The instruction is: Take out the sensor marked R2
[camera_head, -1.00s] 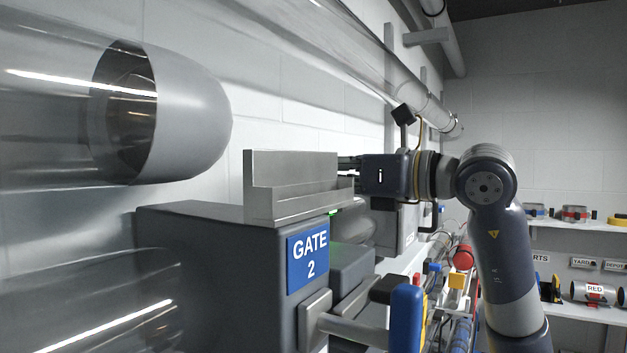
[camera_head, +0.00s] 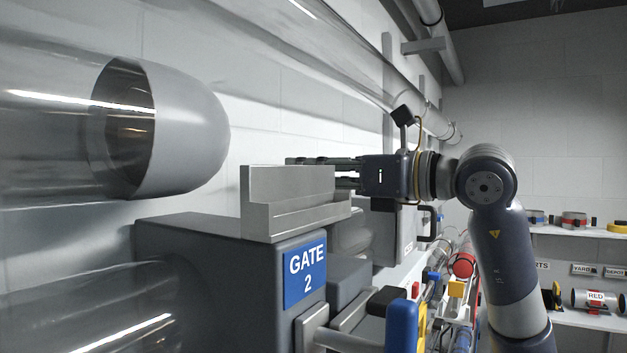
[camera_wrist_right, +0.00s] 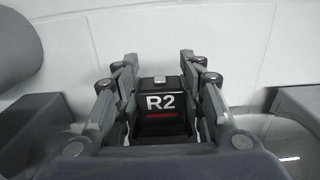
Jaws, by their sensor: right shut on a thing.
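The sensor marked R2 (camera_wrist_right: 162,122) is a black block with white lettering, a red bar and a small light-coloured knob on top, seen in the wrist view. My right gripper (camera_wrist_right: 163,85) is shut on it, with a grey finger on each side. In the head view my right gripper (camera_head: 312,161) reaches in from the right, its fingers just above and behind a metal bracket. I cannot make out the sensor in the head view. My left gripper is not in view.
The stepped metal bracket (camera_head: 290,190) stands on the dark GATE 2 box (camera_head: 200,240), close to my fingers. A large clear tube (camera_head: 60,120) with a grey end collar is at left. Another tube runs along the white wall. Shelves (camera_head: 575,232) stand at right.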

